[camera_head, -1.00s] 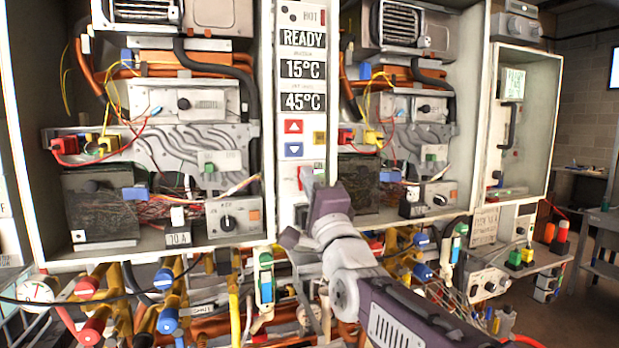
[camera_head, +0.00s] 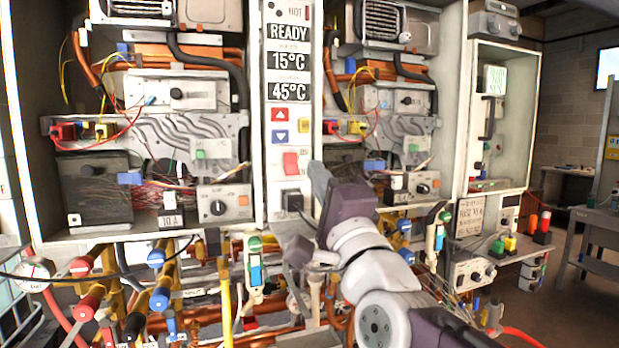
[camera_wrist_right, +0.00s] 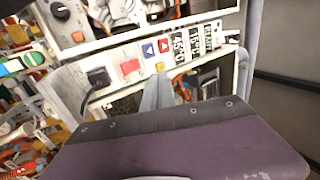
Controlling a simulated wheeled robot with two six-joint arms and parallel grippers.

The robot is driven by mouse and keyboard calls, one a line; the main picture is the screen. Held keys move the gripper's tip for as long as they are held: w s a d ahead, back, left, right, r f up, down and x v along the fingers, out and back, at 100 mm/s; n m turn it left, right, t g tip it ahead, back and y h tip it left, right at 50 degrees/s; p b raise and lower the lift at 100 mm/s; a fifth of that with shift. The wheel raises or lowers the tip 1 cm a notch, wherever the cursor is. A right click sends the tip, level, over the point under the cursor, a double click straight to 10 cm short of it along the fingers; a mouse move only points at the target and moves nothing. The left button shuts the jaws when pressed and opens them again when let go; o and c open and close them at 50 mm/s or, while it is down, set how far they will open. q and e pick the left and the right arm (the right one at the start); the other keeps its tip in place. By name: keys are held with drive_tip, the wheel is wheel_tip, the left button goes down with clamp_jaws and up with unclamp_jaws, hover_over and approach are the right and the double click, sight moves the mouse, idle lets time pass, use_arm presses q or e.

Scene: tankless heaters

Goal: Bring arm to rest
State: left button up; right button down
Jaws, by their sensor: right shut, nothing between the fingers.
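My right gripper (camera_head: 317,170) is raised in front of the heater cabinets, just right of the narrow control panel (camera_head: 271,215). Its grey fingers are together with nothing between them; they also show in the right wrist view (camera_wrist_right: 160,92). A dark purple housing sits behind the fingers. The red switch (camera_head: 290,163) on the panel is in full view, left of the fingertips, and it also shows in the right wrist view (camera_wrist_right: 130,67). The fingers appear clear of it. My left gripper is out of view.
Open cabinets full of wires stand left (camera_head: 250,228) and right of the panel. A black plug (camera_head: 292,201) sits below the switch. Pipes and colored valves (camera_head: 160,299) crowd the space beneath. Floor on the far right is open near a grey table (camera_head: 598,215).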

drive_tip(key=w+d+f+g+h, duration=0.2)
drive_tip(key=w+d+f, duration=0.1)
drive_tip(key=f, duration=0.4)
drive_tip(key=w+d+f+g+h, duration=0.1)
drive_tip(key=w+d+f+h, duration=0.15)
drive_tip(key=f, duration=0.45)
drive_tip(key=w+d+f+g+h, duration=0.1)
drive_tip(key=w+d+f+g, duration=0.15)
drive_tip(key=f, duration=0.45)
drive_tip(key=s+d+f+n+g, duration=0.1)
drive_tip(key=d+f+n+g, duration=0.25)
drive_tip(key=f, duration=1.15)
drive_tip(key=s+d+f+n+g+h, duration=0.1)
drive_tip(key=s+d+f+n+g, duration=0.15)
drive_tip(key=s+f, duration=0.45)
drive_tip(key=s+d+f+n+g, duration=0.1)
drive_tip(key=s+f+g, duration=0.35)
drive_tip(key=f, duration=0.45)
drive_tip(key=s+f+n+g, duration=0.5)
drive_tip(key=s+f+n, duration=0.1)
drive_tip(key=s, duration=0.7)
wheel_tip(320, 180, up, 13)
drive_tip(key=n+p, duration=0.1)
drive_tip(key=p, duration=1.1)
drive_tip(key=shift+w+d+f+p, duration=0.15)
drive_tip(key=shift+w+d+p, duration=0.05)
drive_tip(key=shift+p, duration=0.1)
